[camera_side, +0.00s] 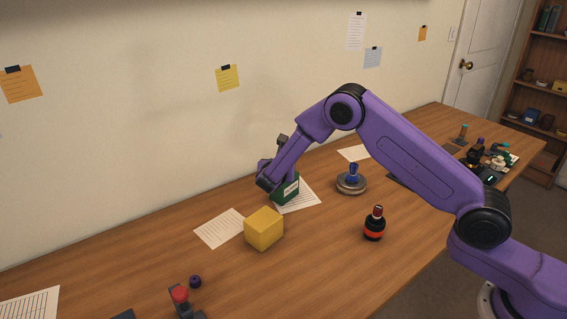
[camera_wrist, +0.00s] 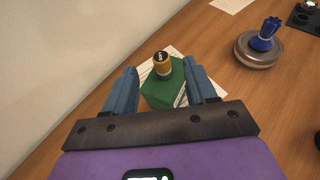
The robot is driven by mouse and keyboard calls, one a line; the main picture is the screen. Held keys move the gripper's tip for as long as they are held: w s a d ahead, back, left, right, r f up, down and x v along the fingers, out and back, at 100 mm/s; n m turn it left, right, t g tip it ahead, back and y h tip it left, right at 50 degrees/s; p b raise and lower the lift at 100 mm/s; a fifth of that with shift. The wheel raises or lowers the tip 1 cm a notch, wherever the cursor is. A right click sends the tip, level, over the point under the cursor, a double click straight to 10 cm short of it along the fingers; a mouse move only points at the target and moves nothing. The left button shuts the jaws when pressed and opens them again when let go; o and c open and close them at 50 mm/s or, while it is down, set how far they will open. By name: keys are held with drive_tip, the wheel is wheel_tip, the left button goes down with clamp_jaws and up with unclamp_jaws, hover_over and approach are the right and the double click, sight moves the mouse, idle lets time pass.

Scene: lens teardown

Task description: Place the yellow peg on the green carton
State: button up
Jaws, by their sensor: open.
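The green carton (camera_side: 286,188) stands on the table, partly behind my gripper (camera_side: 268,182) in the side view. In the wrist view the carton (camera_wrist: 160,92) lies between and beyond my blue fingers. The yellow peg (camera_wrist: 162,64), a gold cylinder with black bands, appears upright on the carton's top. The peg is hidden in the side view. My gripper (camera_wrist: 160,67) is open, with one finger to each side of the peg and a visible gap from it.
A yellow box (camera_side: 263,230) stands front-left of the carton. Papers (camera_side: 220,228) lie nearby. The wall runs close behind. The table between box and bottle is clear.

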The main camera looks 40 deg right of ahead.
drive_tip(key=s+a+r+m+g+y, duration=0.15)
drive_tip(key=s+r+m, duration=0.25)
drive_tip(key=s, duration=0.7)
drive_tip(key=s+a+r+m+g+y, duration=0.1)
drive_tip(key=s+r+m+g+y, duration=0.25)
drive_tip(key=s, duration=0.65)
drive_tip(key=s+d+r+m+g+y, duration=0.1)
drive_tip(key=s+m+g+y, duration=0.1)
drive_tip(key=s, duration=1.2)
drive_tip(key=s+d+r+m+g+y, duration=0.1)
drive_tip(key=s+m, duration=0.4)
drive_tip(key=s, duration=0.9)
drive_tip(key=shift+d+r+g+y, duration=0.3)
drive_tip(key=shift+r+g+y, duration=0.3)
drive_tip(key=shift+y, duration=0.4)
